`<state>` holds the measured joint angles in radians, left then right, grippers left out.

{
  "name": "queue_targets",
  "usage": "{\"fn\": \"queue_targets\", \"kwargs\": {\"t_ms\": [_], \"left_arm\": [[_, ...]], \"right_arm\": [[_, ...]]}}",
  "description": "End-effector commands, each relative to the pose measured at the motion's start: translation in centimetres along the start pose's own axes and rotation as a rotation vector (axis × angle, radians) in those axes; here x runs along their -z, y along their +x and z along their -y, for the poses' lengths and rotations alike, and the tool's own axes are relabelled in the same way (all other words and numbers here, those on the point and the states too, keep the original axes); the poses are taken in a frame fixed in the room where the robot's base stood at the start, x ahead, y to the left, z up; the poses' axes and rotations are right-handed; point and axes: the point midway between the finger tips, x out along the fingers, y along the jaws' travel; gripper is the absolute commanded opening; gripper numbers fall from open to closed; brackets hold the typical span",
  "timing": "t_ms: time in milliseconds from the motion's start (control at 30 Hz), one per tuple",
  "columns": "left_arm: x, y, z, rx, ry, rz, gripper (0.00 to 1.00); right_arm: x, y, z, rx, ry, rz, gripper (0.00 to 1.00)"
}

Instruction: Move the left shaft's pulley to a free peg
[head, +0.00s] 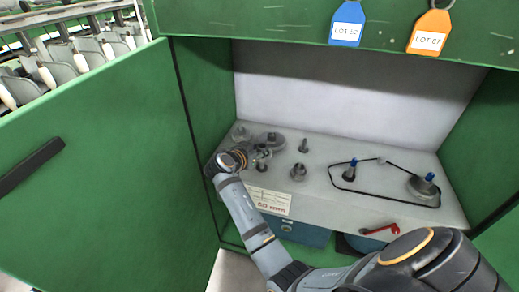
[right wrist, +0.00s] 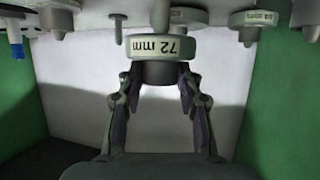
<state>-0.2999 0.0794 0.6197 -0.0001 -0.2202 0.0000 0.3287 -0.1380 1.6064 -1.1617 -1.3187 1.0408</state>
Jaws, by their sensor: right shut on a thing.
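My right gripper (head: 261,152) reaches to the left side of the grey deck. In the right wrist view, which is upside down, the gripper (right wrist: 158,85) is shut on the hub of a pulley marked 72 mm (right wrist: 160,46). A peg (right wrist: 160,14) stands in line with this pulley; I cannot tell whether the pulley is on it. In the head view the gripper largely hides the held pulley. The left shaft (head: 351,168) has a blue tip. The right shaft (head: 429,178) has a blue tip and a wide pulley (head: 421,188). My left gripper is not in view.
Pulleys (head: 241,133) stand at the back left of the deck, near a bare peg (head: 303,145) and a short hub (head: 298,172). A slack black belt (head: 388,202) lies around both shafts. A red-handled tool (head: 380,230) is at the front edge. The open green door (head: 100,150) is at left.

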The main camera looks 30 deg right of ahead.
Motion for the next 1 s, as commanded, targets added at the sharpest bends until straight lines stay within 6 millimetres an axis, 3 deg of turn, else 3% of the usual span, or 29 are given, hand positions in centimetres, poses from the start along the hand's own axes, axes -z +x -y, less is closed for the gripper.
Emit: {"fn": "queue_targets", "kwargs": {"t_ms": [433,1000], "left_arm": [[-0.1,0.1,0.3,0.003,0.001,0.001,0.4],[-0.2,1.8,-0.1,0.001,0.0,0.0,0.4]], "right_arm": [[-0.1,0.0,0.0,0.0,0.0,-0.001,0.0],[-1.9,0.8,0.0,0.0,0.0,-0.002,0.0]]}}
